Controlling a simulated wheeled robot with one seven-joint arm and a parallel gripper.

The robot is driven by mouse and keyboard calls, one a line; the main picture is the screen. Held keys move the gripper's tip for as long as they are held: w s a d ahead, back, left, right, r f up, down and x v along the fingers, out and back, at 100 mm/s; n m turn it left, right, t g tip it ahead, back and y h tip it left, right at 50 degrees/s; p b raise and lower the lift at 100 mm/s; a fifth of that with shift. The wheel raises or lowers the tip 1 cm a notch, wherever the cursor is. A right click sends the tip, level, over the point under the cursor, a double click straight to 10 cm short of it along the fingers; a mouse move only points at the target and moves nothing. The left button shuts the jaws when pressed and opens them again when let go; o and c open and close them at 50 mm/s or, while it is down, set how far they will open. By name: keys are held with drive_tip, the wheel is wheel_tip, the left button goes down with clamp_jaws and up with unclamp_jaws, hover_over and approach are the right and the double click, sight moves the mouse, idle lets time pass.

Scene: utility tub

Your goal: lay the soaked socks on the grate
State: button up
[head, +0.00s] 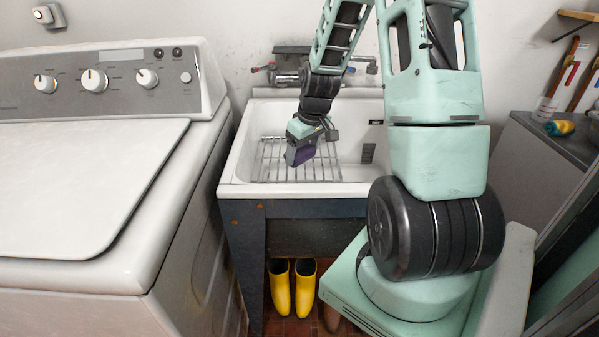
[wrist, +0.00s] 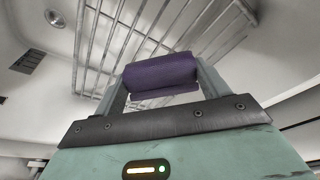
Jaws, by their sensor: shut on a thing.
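My gripper (head: 299,156) is inside the white tub, over the metal grate (head: 268,172). It is shut on a dark purple bundle, a rolled or folded sock (head: 305,152). In the wrist view the purple sock (wrist: 162,76) sits between the two fingers of my gripper (wrist: 162,85), and the bars of the grate (wrist: 190,50) lie beyond it. I cannot tell whether the sock touches the bars. No other sock shows on the visible bars.
The white utility tub (head: 355,189) has a raised rim around the grate. Taps (head: 290,76) stand at its back. A washing machine (head: 95,185) is close on the left. Yellow boots (head: 305,287) stand below. A grey counter (head: 555,140) is on the right.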

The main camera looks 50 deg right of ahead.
drive_tip(key=shift+s+f+b+x, duration=0.15)
drive_tip(key=shift+s+x, duration=0.1)
drive_tip(key=shift+x, duration=0.85)
drive_tip(key=shift+s+b+x, duration=0.1)
drive_tip(key=shift+s+x, duration=0.2)
drive_tip(key=shift+x, duration=0.85)
drive_tip(key=shift+s+f+b+x, duration=0.15)
drive_tip(key=shift+s+x, duration=0.1)
drive_tip(key=shift+x, duration=0.85)
drive_tip(key=shift+r, duration=0.1)
drive_tip(key=o, duration=1.1)
drive_tip(key=shift+c, duration=0.2)
